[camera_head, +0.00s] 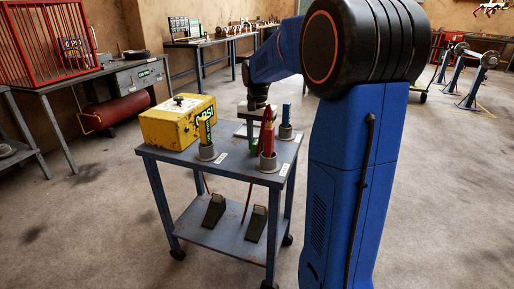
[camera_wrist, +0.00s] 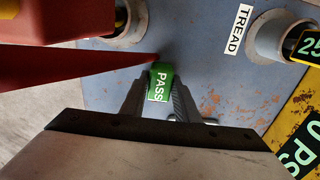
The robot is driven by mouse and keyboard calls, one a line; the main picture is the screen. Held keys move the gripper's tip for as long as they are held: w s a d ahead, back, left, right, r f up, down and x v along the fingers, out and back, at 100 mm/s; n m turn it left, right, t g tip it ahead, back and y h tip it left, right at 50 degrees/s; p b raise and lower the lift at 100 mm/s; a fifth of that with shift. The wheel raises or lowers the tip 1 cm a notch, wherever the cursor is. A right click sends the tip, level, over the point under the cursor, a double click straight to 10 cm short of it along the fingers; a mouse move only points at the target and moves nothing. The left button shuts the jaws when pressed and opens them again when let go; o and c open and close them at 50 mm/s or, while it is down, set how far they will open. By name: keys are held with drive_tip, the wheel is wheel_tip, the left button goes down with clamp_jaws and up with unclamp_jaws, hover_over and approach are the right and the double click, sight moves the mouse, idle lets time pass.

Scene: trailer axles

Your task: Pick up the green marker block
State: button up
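The green marker block (camera_wrist: 160,75), labelled PASS, lies between the two fingers of my gripper (camera_wrist: 159,88) in the wrist view. The fingers flank its sides closely with no clear gap; whether they press on it is not clear. In the head view my gripper (camera_head: 254,120) is low over the far part of the grey-blue cart top (camera_head: 228,164), partly behind a red cone-like piece.
A red pointed piece (camera_head: 267,135) in a grey cup stands close to my gripper. A blue piece (camera_head: 286,113) and a yellow-black tagged piece (camera_head: 206,132) stand in other cups. A yellow box (camera_head: 178,122) sits at the cart's left. A TREAD label (camera_wrist: 239,29) marks the top.

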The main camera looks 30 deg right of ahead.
sight(257, 142)
drive_tip(key=c, duration=0.5)
wheel_tip(257, 142, up, 10)
drive_tip(key=shift+r, duration=0.1)
